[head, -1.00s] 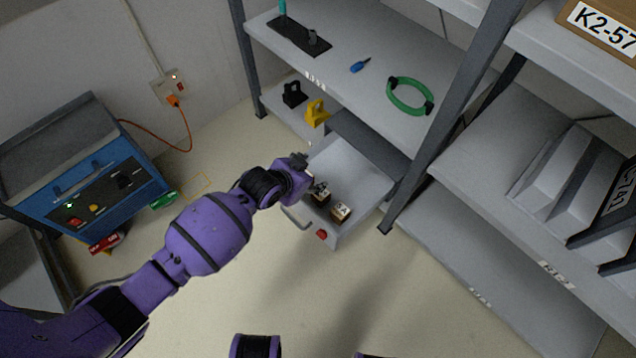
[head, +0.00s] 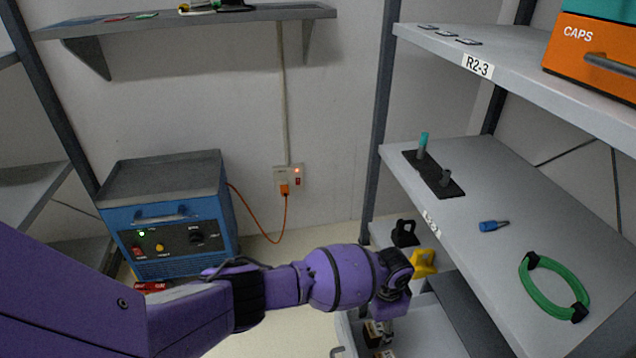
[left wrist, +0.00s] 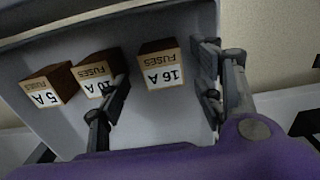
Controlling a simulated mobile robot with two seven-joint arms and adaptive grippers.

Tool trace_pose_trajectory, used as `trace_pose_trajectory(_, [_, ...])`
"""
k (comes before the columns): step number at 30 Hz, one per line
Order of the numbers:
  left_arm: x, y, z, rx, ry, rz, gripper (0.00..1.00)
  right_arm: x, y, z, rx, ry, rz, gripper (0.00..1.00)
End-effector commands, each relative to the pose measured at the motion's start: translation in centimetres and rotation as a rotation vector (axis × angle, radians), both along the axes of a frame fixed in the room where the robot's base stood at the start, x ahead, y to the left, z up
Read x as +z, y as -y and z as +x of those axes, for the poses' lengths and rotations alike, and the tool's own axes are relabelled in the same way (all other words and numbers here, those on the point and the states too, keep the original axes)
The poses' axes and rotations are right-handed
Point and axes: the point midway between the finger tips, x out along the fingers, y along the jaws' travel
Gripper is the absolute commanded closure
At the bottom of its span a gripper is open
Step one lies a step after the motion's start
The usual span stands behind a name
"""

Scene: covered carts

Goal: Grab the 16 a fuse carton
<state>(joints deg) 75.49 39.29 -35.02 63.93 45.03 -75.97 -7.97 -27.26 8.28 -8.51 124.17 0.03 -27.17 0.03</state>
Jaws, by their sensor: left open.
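The 16 A fuse carton (left wrist: 161,68), brown with a white label, stands in the grey drawer (left wrist: 60,125) in the left wrist view. The 10 A carton (left wrist: 96,76) and the 5 A carton (left wrist: 47,86) stand to its left. My left gripper (left wrist: 165,78) is open, one finger on each side of the 16 A carton; the left finger overlaps the 10 A carton. Contact cannot be told. In the head view my left gripper (head: 386,322) points down over the open drawer (head: 432,326), and the cartons are partly hidden. My right gripper is out of view.
A shelf (head: 470,215) with a green cable loop (head: 526,284) and a blue screwdriver (head: 493,226) overhangs the drawer's right side. Black (head: 404,233) and yellow (head: 424,263) objects stand behind the drawer. A blue powered unit (head: 168,225) stands at left.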

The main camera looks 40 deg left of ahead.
Motion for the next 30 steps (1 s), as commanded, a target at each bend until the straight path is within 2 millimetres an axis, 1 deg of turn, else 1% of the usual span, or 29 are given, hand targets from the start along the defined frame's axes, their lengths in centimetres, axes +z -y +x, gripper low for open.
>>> trace_pose_trajectory(2, [-0.7, -0.1, 0.2, 0.0, 0.003, 0.0, 0.39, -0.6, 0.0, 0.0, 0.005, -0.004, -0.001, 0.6])
trace_pose_trajectory(7, [-3.3, -0.4, 0.2, 0.0, 0.003, -0.001, 0.39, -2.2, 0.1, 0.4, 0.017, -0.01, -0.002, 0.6])
trace_pose_trajectory(10, [-4.6, -0.3, 0.2, 0.0, 0.003, -0.001, 0.39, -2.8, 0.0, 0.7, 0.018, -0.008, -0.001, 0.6])
trace_pose_trajectory(12, [-4.9, -0.3, 0.2, 0.0, 0.005, -0.001, 0.39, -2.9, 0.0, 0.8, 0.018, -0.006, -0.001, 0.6])
trace_pose_trajectory(17, [-4.7, -0.3, 0.3, 0.0, 0.007, -0.002, 0.39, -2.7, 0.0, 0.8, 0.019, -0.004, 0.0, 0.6])
trace_pose_trajectory(18, [-4.7, -0.3, 0.3, 0.0, 0.007, -0.002, 0.4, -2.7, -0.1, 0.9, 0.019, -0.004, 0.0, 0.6])
trace_pose_trajectory(27, [-4.6, -0.3, 0.3, 0.0, 0.007, -0.002, 0.8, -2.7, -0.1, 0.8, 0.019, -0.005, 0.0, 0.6])
trace_pose_trajectory(29, [-4.6, -0.3, 0.3, 0.0, 0.007, -0.002, 0.88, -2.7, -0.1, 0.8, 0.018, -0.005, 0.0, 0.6])
trace_pose_trajectory(30, [-4.6, -0.3, 0.3, 0.0, 0.007, -0.002, 0.89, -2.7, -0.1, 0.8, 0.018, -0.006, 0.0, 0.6])
